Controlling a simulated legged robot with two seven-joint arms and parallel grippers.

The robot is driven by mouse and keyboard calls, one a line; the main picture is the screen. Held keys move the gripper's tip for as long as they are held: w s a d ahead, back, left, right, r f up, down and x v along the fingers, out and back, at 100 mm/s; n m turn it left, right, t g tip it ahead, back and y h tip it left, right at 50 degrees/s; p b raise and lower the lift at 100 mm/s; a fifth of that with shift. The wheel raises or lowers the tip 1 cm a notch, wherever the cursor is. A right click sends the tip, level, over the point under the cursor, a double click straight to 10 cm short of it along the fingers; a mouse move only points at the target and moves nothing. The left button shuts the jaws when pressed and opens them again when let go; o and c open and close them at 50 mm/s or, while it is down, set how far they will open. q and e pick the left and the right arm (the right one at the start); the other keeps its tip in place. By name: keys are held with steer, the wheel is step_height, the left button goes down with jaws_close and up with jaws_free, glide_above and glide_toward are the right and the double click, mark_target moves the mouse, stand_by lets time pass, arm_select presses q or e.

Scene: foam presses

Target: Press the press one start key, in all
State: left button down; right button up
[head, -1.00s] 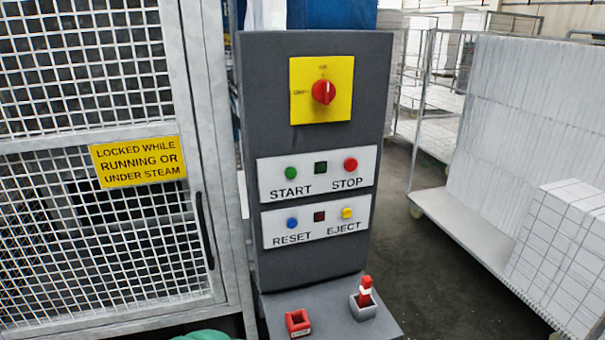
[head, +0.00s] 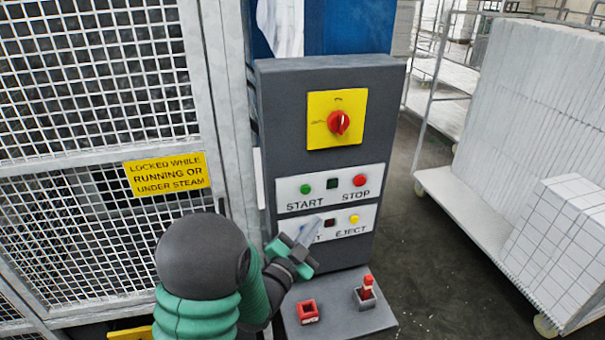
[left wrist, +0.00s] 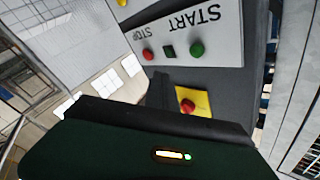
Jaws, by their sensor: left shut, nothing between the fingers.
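The green START key (head: 305,188) is on the upper white plate of a dark grey panel (head: 290,120). A dark square lamp (head: 332,183) and the red STOP key (head: 360,180) are to its right. In the left wrist view the green START key (left wrist: 197,48) shows upside down beside the lamp and the red STOP key (left wrist: 148,53). My left gripper (head: 312,232) is shut and empty, in front of the lower plate and below START. It hides the blue RESET key and part of its label. My right gripper is not in view.
A red rotary switch (head: 339,122) on a yellow plate is above the keys. The yellow EJECT key (head: 354,219) is below. A red holder (head: 307,311) and a red-topped piece (head: 368,284) are on the shelf. A mesh door (head: 85,80) stands left, a loaded cart (head: 460,205) right.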

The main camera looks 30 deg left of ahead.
mark_target(306, 190)
arm_select(q)
steer(key=w+a+r, duration=0.1)
steer(key=w+a, duration=0.4)
steer(key=shift+w, duration=0.3)
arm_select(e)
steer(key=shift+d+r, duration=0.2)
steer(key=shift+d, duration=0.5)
arm_select(q)
steer(key=shift+a, duration=0.2)
steer(key=shift+a, duration=0.3)
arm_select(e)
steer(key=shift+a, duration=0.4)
arm_select(q)
steer(key=shift+d, duration=0.3)
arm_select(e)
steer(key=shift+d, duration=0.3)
arm_select(q)
steer(key=shift+a, duration=0.2)
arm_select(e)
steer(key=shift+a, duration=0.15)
